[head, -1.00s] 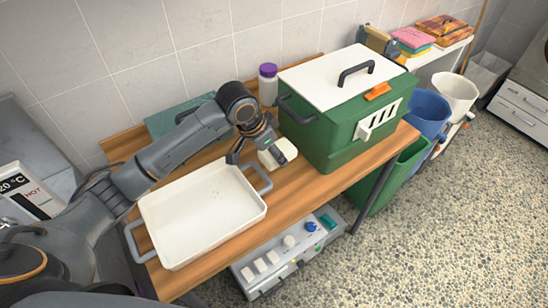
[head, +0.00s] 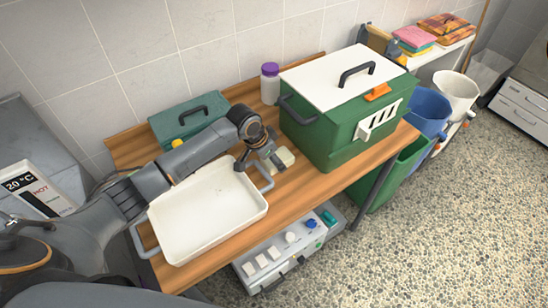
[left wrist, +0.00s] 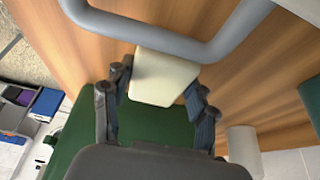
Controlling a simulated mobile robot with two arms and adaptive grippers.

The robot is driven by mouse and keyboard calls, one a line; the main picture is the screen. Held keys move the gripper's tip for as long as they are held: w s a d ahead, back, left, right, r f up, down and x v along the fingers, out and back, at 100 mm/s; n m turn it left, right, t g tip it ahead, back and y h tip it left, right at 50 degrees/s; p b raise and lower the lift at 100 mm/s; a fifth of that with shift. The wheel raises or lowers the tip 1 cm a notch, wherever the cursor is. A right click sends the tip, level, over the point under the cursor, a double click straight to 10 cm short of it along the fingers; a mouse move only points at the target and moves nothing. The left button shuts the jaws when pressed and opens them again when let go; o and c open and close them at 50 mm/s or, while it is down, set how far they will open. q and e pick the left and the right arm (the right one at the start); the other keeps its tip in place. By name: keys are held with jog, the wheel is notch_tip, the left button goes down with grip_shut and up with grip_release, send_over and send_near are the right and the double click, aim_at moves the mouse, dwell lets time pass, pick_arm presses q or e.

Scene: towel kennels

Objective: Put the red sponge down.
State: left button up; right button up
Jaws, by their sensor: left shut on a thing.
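No clearly red sponge shows in either view. My left gripper (head: 262,164) is shut on a cream-white block (head: 286,157), low over the wooden table between the white tray and the green box. In the left wrist view the block (left wrist: 163,77) sits between the two fingertips (left wrist: 158,95). I cannot tell whether its underside touches the table. My right gripper is not in view.
The white tray (head: 205,215) lies left of the gripper, its grey handle close by. A green box (head: 330,140) with a white lid stands right. Behind are a purple-capped bottle (head: 270,88) and a teal case (head: 185,118). Folded cloths (head: 413,38) lie on the back shelf.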

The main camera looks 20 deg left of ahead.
pick_arm(q)
jog(key=o, duration=1)
jog(key=shift+f, duration=0.1)
jog(key=b+v, duration=0.1)
jog(key=v, duration=1.1)
jog(key=shift+r, duration=0.2)
jog(key=shift+f, duration=0.1)
